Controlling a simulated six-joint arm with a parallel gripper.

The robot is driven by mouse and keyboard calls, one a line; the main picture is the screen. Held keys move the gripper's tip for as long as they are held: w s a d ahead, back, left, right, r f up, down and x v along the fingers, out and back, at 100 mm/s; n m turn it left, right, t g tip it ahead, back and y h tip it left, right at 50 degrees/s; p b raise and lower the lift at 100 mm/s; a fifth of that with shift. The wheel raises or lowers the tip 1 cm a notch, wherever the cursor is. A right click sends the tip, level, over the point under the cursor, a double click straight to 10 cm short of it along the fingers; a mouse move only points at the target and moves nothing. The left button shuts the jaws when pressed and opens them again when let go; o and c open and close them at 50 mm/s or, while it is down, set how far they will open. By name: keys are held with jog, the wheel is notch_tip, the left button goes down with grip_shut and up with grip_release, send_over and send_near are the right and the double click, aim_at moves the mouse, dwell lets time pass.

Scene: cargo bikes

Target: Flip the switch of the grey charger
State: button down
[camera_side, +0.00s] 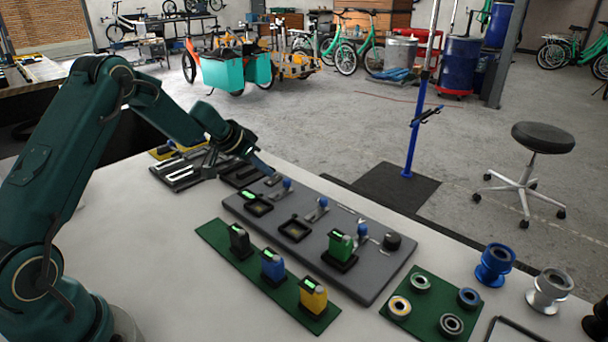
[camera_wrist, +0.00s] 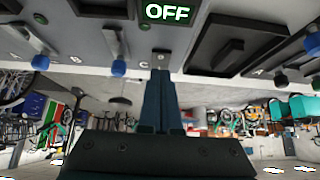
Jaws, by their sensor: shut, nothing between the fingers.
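The grey charger (camera_side: 375,270) is a long flat board on the white bench in the side view. It carries square black-framed bays and several blue-tipped levers (camera_side: 322,204). A green battery (camera_side: 341,245) stands in its right bay. A black knob (camera_side: 392,242) sits at its right end. My gripper (camera_side: 267,172) is shut and empty at the board's far left end, beside a small grey part. The wrist view shows my gripper's fingertips (camera_wrist: 161,72) together, just below a lit OFF display (camera_wrist: 167,12). Blue lever tips (camera_wrist: 118,67) show beside them. I cannot tell whether the fingers touch anything.
Black, blue and yellow batteries (camera_side: 271,265) stand on a green mat (camera_side: 222,240) in front of the board. Another green mat with rings (camera_side: 422,308) lies at the right, near blue and silver spools (camera_side: 494,265). Dark slotted trays (camera_side: 186,172) lie behind my gripper.

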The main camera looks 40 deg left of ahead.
aim_at(263, 187)
jog(key=shift+r, duration=0.8)
jog(key=r, duration=0.2)
jog(key=shift+s+r, duration=0.3)
jog(key=shift+r, duration=0.1)
jog(key=s+r, duration=0.5)
jog(key=s, duration=0.2)
jog(key=shift+s+r, duration=0.35)
jog(key=shift+s, duration=0.05)
